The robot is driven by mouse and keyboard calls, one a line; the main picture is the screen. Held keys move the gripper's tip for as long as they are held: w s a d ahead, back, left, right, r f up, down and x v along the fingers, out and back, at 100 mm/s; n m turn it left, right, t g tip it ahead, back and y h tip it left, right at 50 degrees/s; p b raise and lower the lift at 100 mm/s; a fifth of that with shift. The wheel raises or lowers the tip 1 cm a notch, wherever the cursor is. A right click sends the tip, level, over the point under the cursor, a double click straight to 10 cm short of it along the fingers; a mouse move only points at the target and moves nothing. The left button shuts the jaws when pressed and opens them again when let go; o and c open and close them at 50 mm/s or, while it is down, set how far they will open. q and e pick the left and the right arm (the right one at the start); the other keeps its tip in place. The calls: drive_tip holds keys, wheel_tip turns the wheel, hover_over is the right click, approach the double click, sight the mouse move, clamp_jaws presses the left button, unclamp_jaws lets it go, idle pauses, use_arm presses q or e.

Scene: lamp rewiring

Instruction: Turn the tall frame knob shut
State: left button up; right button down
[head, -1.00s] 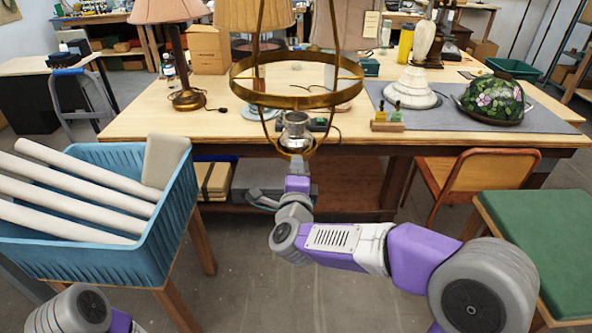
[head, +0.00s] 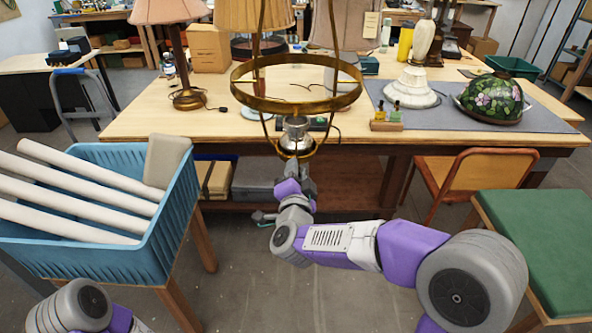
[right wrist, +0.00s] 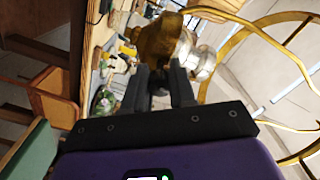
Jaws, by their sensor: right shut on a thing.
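The tall brass lamp frame (head: 297,104), with its wide ring and bowed side rods, stands up in the middle of the head view. A silvery fitting (head: 295,131) sits at its lower end. My right gripper (head: 299,165) reaches up to the bottom of the frame. In the right wrist view, my right gripper (right wrist: 160,78) is shut on a small dark part, which I take as the knob (right wrist: 159,89), just beside the brass body (right wrist: 158,40). The fingers hide most of the knob, so its turn angle cannot be told. My left gripper is out of view.
A long wooden bench (head: 350,152) with lamps and a flower-patterned shade (head: 492,98) stands behind the frame. A blue crate (head: 105,255) of white tubes is at left. An orange chair (head: 480,180) and a green-topped stool (head: 545,235) are at right.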

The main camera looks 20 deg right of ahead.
idle(0.3)
drive_tip(key=c, duration=0.9)
unclamp_jaws()
drive_tip(key=v, duration=0.7)
drive_tip(key=shift+s+a+p, duration=0.1)
drive_tip(key=shift+s+p, duration=0.2)
